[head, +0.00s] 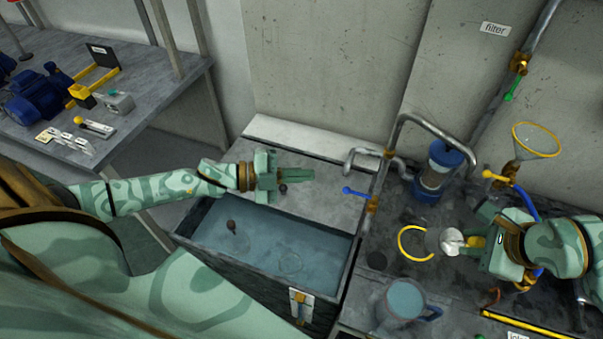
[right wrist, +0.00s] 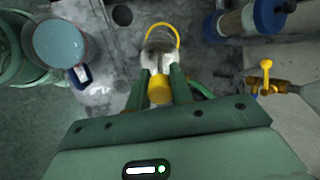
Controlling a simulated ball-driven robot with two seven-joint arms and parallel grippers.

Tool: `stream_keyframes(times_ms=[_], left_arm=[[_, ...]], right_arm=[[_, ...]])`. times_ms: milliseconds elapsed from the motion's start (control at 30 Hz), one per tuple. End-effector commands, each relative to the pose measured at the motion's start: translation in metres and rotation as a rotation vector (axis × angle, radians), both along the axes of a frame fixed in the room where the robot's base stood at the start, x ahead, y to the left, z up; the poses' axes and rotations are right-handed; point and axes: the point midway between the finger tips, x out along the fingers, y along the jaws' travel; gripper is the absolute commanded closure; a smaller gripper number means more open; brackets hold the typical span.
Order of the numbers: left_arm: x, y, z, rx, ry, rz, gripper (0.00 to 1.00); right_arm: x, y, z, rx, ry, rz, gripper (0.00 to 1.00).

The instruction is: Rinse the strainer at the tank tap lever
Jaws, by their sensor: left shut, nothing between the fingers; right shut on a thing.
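The strainer (head: 440,239) is a grey basket with pale patches and a yellow end piece. My right gripper (head: 466,242) is shut on that yellow end and holds it over the right bench, basket pointing left. In the right wrist view the strainer (right wrist: 159,58) sticks out beyond the fingers. A yellow ring (head: 402,243) shows past the basket; I cannot tell whether it is joined. The blue tank tap lever (head: 354,192) sits on a brass fitting at the tank's right, below a bent grey spout (head: 357,155). My left gripper (head: 298,174) is shut and empty above the tank's back ledge.
The water tank (head: 347,256) stands open at centre. A water jug (head: 403,302) stands at the bench front, a blue-capped clear cylinder (head: 437,170) behind. A yellow-rimmed funnel (head: 537,140) and yellow lever (head: 492,174) are at right. The left bench (head: 150,85) holds a blue motor.

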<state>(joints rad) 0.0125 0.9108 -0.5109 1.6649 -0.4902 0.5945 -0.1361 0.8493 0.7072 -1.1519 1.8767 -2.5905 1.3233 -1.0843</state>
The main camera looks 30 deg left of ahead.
Motion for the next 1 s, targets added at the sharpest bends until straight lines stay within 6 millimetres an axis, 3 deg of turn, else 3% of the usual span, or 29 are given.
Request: stream_keyframes(times_ms=[300,700,1000], left_arm=[[0.000,0.000,0.002,0.001,-0.001,0.000,1.00],[0.000,0.000,0.050,0.000,-0.016,0.000,1.00],[0.000,0.000,0.062,0.000,-0.018,0.000,1.00]], right_arm=[[-0.001,0.000,0.002,0.000,-0.001,0.001,1.00],[-0.035,-0.006,0.034,0.000,-0.002,0.001,1.00],[-0.049,-0.009,0.041,0.000,-0.001,0.000,1.00]])
